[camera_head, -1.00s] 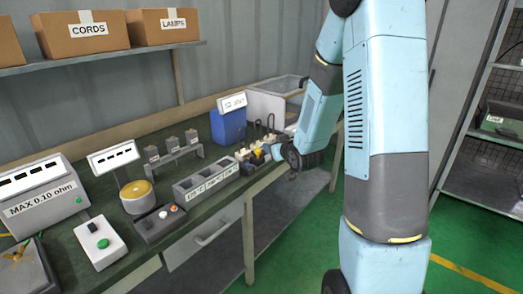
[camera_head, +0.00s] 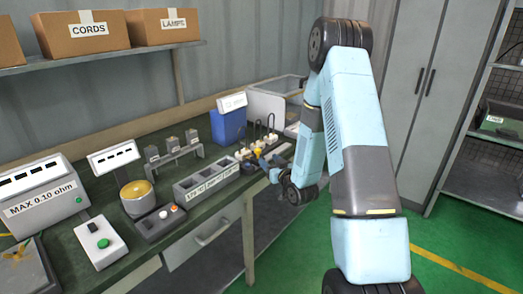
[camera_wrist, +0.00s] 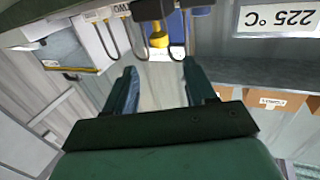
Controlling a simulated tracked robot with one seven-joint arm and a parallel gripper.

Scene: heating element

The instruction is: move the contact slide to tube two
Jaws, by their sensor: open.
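The contact slide appears to be the yellow piece (camera_head: 258,153) at the heating unit near the bench's front edge. In the wrist view its yellow knob (camera_wrist: 158,36) shows beyond my fingertips, roughly in line with the gap between them. Dark looped tubes (camera_head: 272,124) rise from white blocks behind it. A partly cut-off label ending in "WO" (camera_wrist: 118,8) shows in the wrist view, left of the knob. My gripper (camera_wrist: 161,78) is open and empty, with the knob apart from it. In the head view my gripper (camera_head: 270,169) is small and close in front of the unit.
A blue box (camera_head: 228,125) with a white sign stands behind the unit. A grey compartment tray (camera_head: 206,182) is to its left on the bench. A "225 °C" sign (camera_wrist: 279,18) shows in the wrist view. The floor before the bench is clear.

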